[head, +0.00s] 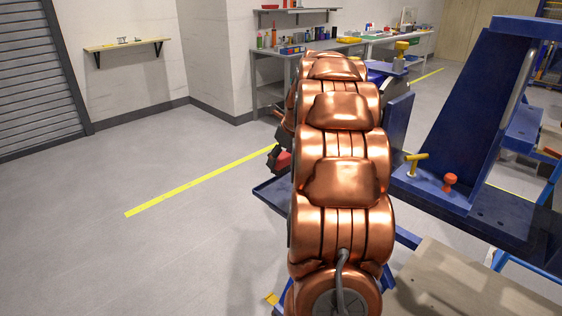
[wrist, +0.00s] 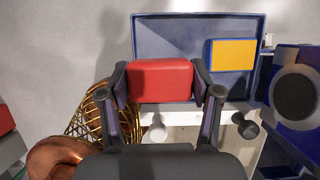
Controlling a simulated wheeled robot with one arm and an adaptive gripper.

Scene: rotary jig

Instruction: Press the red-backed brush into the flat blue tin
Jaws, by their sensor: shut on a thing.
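The red-backed brush (wrist: 160,80) is between the two fingers of my gripper (wrist: 159,76) in the wrist view. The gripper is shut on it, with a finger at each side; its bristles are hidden. A flat blue tin (wrist: 236,27) with a yellow face lies at the upper right, to the right of the brush and apart from it in the picture. In the head view my copper arm hides most of this area. The dark gripper (head: 278,150) and a bit of red (head: 283,161) show at the arm's left edge. The tin cannot be made out there.
A blue tray (wrist: 165,38) lies behind the brush and tin, and its edge (head: 270,197) shows left of my arm. A gold wire basket (wrist: 92,115) is at the left in the wrist view. A blue fixture (head: 470,110) with yellow and red knobs stands at the right.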

